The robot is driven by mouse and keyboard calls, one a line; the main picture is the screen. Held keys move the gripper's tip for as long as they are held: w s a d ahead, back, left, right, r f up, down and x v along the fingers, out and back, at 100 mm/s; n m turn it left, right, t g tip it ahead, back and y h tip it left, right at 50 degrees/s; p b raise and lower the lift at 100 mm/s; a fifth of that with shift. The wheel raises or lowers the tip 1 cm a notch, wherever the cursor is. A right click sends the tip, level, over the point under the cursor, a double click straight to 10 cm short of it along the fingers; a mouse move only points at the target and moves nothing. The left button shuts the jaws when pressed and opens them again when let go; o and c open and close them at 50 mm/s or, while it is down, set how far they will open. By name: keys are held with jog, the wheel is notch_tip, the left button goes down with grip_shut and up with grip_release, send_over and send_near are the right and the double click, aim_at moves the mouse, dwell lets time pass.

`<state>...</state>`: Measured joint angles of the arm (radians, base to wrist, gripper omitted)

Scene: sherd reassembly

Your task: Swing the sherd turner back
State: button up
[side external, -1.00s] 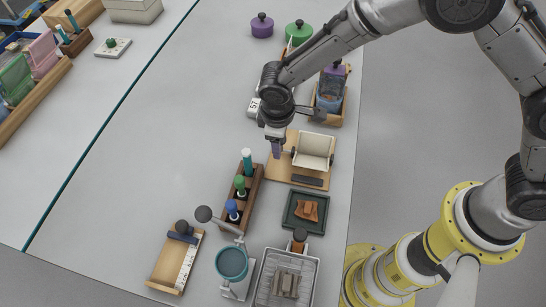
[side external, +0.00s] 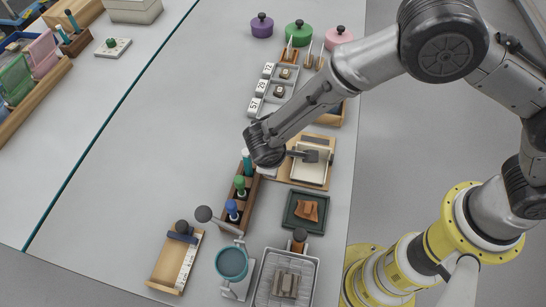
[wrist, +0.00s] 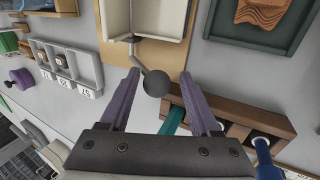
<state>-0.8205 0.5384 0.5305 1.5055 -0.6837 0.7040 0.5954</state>
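The sherd turner is a wooden board (side external: 326,143) with a cream cradle (side external: 308,171), partly hidden by my wrist in the side view. In the wrist view the cream cradle (wrist: 165,18) is at the top, and a bent grey lever runs from it to a dark ball knob (wrist: 157,84). My gripper (wrist: 160,74) has two purple fingers standing apart, with the knob between them. Gaps show on both sides of the knob. In the side view my arm hides the fingers and knob.
A wooden rack (side external: 226,219) with capped tubes stands close to the turner, near my right finger in the wrist view. A dark green tray (side external: 290,217) holds a terracotta sherd. Numbered trays (side external: 265,87) lie behind. The table's middle left is clear.

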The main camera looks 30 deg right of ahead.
jog(key=shift+v, duration=2.65)
jog(key=shift+s, duration=0.1)
